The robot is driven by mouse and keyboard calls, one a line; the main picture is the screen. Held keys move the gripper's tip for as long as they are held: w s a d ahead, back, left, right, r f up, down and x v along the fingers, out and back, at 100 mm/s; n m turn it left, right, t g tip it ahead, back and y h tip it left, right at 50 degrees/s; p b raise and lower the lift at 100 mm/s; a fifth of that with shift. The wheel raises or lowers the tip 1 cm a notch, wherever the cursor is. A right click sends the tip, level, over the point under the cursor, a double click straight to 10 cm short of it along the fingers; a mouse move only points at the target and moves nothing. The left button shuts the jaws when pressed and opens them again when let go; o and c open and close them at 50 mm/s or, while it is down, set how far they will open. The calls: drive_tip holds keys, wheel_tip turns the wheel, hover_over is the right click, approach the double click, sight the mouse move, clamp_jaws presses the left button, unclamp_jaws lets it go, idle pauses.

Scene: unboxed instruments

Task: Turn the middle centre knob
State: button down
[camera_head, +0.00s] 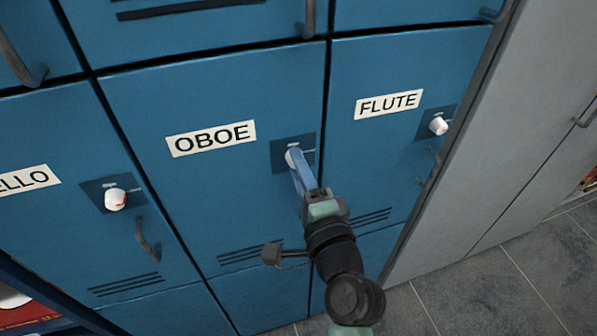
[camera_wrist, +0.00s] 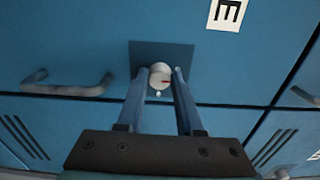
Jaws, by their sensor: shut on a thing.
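A white knob (camera_head: 438,125) sits on the FLUTE door to the right. Door handles (camera_wrist: 68,84) stick out nearby. A grey cabinet (camera_head: 480,170) stands at right, with tiled floor (camera_head: 500,290) below.

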idle(0.4)
drive_tip(key=c, duration=0.5)
unclamp_jaws()
drive_tip(key=shift+c, duration=0.2)
drive_tip(key=b+v, duration=0.2)
drive_tip(key=v, duration=1.1)
drive_tip(key=shift+r, duration=0.1)
